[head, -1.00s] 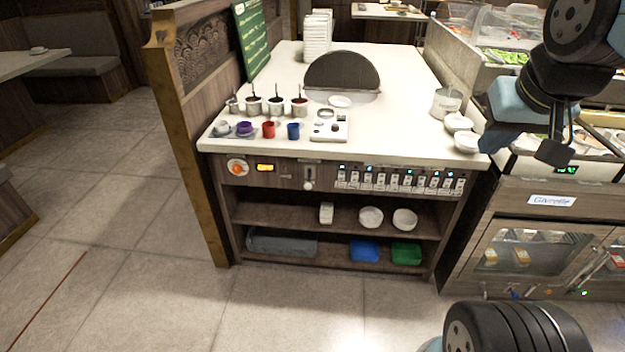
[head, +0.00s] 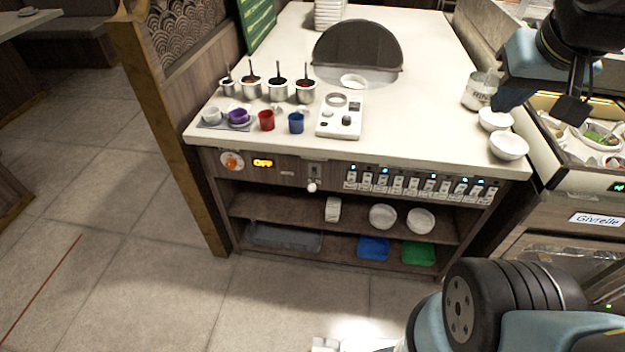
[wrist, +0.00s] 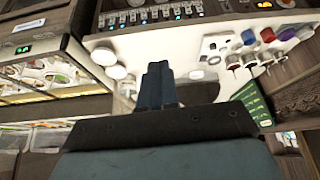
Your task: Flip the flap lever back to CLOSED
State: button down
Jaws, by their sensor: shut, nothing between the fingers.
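The lever with a white ball knob (head: 312,186) is on the counter's front panel, between the orange OFF display and the row of switches. Its knob hangs at the lower end of a small plate (head: 315,170). I cannot read any marking beside it. My gripper (head: 572,112) is shut and empty, high at the right of the head view, well apart from the lever. In the wrist view its dark fingers (wrist: 157,86) are together over the counter top. I cannot make out the lever there.
Sauce pots (head: 278,88), a red cup (head: 266,120), a blue cup (head: 296,122) and a white control box (head: 340,116) stand on the counter. White bowls (head: 508,146) sit at its right edge. A wooden partition (head: 165,130) borders the left. The floor in front is open.

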jog(key=shift+a, duration=0.2)
jog(key=shift+w, duration=0.15)
